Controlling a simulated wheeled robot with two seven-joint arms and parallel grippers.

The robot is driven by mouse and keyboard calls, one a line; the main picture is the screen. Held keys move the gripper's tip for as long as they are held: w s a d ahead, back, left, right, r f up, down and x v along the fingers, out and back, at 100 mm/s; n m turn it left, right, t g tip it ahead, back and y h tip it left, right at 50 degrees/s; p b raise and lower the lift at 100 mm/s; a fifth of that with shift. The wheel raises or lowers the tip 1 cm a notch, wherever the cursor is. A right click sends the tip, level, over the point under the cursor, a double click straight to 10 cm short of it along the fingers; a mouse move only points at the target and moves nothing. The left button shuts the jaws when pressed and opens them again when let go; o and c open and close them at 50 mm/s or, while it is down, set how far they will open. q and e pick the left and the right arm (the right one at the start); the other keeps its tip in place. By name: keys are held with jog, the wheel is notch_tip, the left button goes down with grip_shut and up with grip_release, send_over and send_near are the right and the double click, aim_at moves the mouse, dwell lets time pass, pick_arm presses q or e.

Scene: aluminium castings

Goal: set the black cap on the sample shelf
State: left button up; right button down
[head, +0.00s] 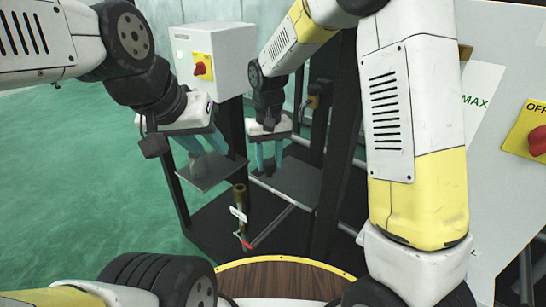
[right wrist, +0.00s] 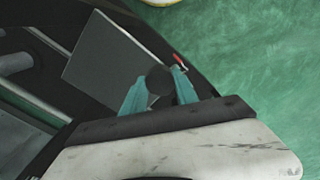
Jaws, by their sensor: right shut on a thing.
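My right gripper (head: 268,162) is shut on the black cap (right wrist: 160,80), which shows as a dark round shape between the teal fingers in the right wrist view. In the head view the cap cannot be made out. A flat grey plate (head: 296,183), likely the sample shelf, lies below and right of this gripper; it also shows left of the cap in the right wrist view (right wrist: 105,58). The cap appears apart from it. My left gripper (head: 204,150) has its teal fingers spread, with nothing seen between them, above a second grey plate (head: 203,175).
A brass-coloured post (head: 240,197) with a white tag and red lever (head: 247,243) stands in front of the plates. Dark frame posts (head: 325,150) rise behind and right. A white box with a red button (head: 200,69) is at the back. Green floor lies open at left.

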aim_at(270, 168)
jog(key=shift+w+d+f, duration=0.1)
jog(key=shift+w+f, duration=0.05)
jog(key=shift+w, duration=0.35)
jog(key=shift+w+d+f, duration=0.1)
jog(key=shift+w, duration=0.35)
jog(key=shift+f, duration=1.6)
jog(key=shift+f, duration=0.15)
jog(key=c, duration=0.9)
grip_release()
jog(key=shift+a, duration=0.1)
jog(key=shift+c, duration=0.2)
notch_tip(270, 168, up, 12)
jog(key=shift+s+r, duration=0.1)
jog(key=shift+r, duration=0.1)
